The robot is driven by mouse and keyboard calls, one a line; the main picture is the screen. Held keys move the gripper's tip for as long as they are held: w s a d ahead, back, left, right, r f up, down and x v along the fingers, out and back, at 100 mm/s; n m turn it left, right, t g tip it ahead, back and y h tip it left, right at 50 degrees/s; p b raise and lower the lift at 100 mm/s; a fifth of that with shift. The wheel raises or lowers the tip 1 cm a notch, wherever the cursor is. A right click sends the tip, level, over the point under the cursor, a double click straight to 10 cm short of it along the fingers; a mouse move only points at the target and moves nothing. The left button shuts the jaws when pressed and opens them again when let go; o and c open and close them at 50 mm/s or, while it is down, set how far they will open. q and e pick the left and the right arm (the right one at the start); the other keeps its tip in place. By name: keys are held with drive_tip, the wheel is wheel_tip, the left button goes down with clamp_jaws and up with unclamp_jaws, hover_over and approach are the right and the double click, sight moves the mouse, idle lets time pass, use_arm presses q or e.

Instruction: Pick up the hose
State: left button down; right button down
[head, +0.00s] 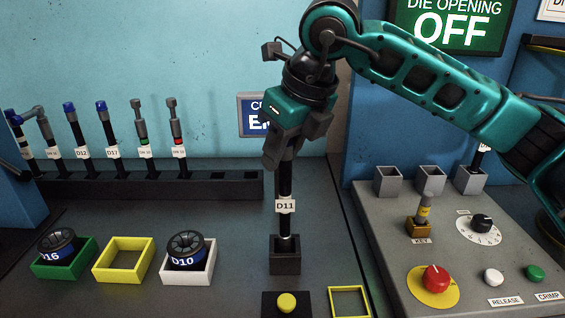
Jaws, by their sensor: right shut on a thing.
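A black hose (285,180) with a white D11 label stands upright. Its lower end is in a dark square holder (285,256) on the bench; I cannot tell whether it still rests on the bottom. My right gripper (284,158), on the teal arm coming from the right, points down and is shut on the top of this hose. The fingers hide the hose's upper end. Several other labelled hoses (108,132) stand in a dark rack (150,185) at the back left. My left gripper is not in view.
Green (68,270), yellow (122,262) and white (190,275) trays sit at front left; the green and white ones hold dies. A yellow button (286,303) and yellow square frame (349,302) are in front. A control panel (455,250) with knobs and buttons is at right.

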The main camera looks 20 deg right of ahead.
wheel_tip(320, 180, up, 18)
drive_tip(key=p, duration=0.1)
drive_tip(key=shift+r+p, duration=0.15)
drive_tip(key=shift+p, duration=0.2)
